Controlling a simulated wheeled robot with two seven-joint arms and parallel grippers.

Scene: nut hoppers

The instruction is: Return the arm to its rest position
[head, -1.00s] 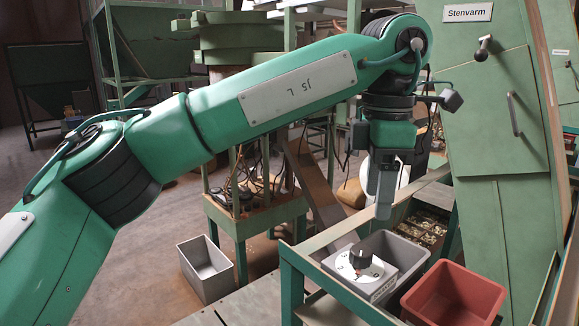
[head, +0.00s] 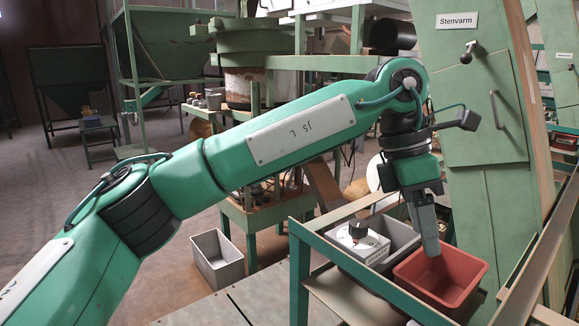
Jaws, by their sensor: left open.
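My left arm comes in from the left and reaches across the view. Its gripper (head: 430,250) points down, with its fingertips over the back part of the red bin (head: 478,268). The fingers overlap each other from this angle, and I see nothing held between them. My right gripper is not in view.
A grey bin (head: 398,238) and a white box with a black knob (head: 358,240) stand beside the red bin on a green-framed rack (head: 300,268). A green cabinet labelled Stenvarm (head: 480,90) rises behind. An empty grey bin (head: 217,258) is on the floor, where open room lies left.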

